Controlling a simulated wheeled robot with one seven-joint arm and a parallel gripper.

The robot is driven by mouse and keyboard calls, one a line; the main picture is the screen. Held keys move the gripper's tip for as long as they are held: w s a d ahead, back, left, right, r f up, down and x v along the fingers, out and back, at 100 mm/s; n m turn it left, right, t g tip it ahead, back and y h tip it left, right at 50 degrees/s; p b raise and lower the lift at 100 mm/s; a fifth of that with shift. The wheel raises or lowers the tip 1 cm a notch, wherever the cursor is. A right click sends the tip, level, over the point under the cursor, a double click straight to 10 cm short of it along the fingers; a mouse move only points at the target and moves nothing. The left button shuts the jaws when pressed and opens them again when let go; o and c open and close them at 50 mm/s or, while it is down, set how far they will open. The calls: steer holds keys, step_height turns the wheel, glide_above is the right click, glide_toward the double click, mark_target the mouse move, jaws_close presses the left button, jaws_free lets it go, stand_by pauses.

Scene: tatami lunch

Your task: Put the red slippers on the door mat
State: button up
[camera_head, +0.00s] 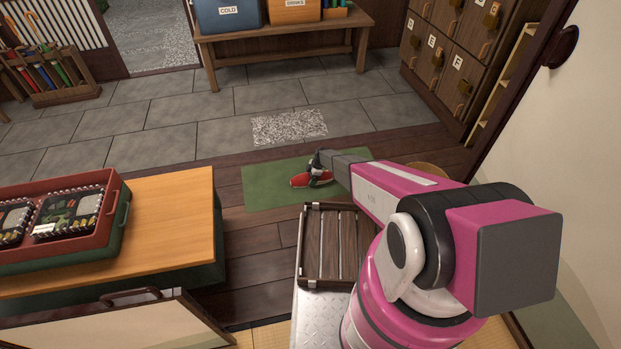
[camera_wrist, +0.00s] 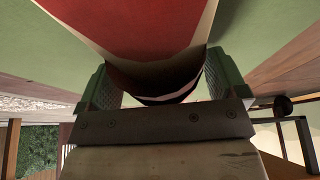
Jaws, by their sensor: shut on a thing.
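A red slipper (camera_head: 312,179) is at the green mat (camera_head: 258,190) on the dark wood floor. My gripper (camera_head: 317,163) is over the mat's middle. In the wrist view the red slipper (camera_wrist: 125,25) fills the space between the two fingers (camera_wrist: 162,85), which are shut on it. Green mat surface (camera_wrist: 45,50) shows behind it. I cannot tell whether the slipper touches the mat or is held just above it. I cannot tell whether a second slipper is there; my gripper hides part of the spot.
A speckled panel (camera_head: 289,126) lies in the stone floor beyond the mat. A slatted crate (camera_head: 333,244) stands in front of the mat. A low table (camera_head: 180,215) with a red lunch tray (camera_head: 117,186) is on the left. Lockers (camera_head: 462,60) stand at the back right.

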steer(key=shift+f, duration=0.1)
steer(key=o, duration=0.7)
steer(key=s+v, duration=0.1)
steer(key=v, duration=1.2)
steer(key=s+d+r+m+h, duration=0.1)
steer(key=s+d+r+m, duration=0.5)
steer(key=s+r, duration=0.4)
steer(key=s+d+r+m+h, duration=0.2)
steer(key=s+d+r+m, duration=0.5)
steer(key=r, duration=1.1)
steer(key=s+d+r+m+t+h, duration=0.1)
steer(key=s+d+r+m, duration=0.5)
steer(key=s+r, duration=0.8)
steer(key=shift+s+d+m, duration=0.25)
steer(key=shift+s+m, duration=0.1)
steer(key=shift+m, duration=0.75)
steer(key=shift+f, duration=0.1)
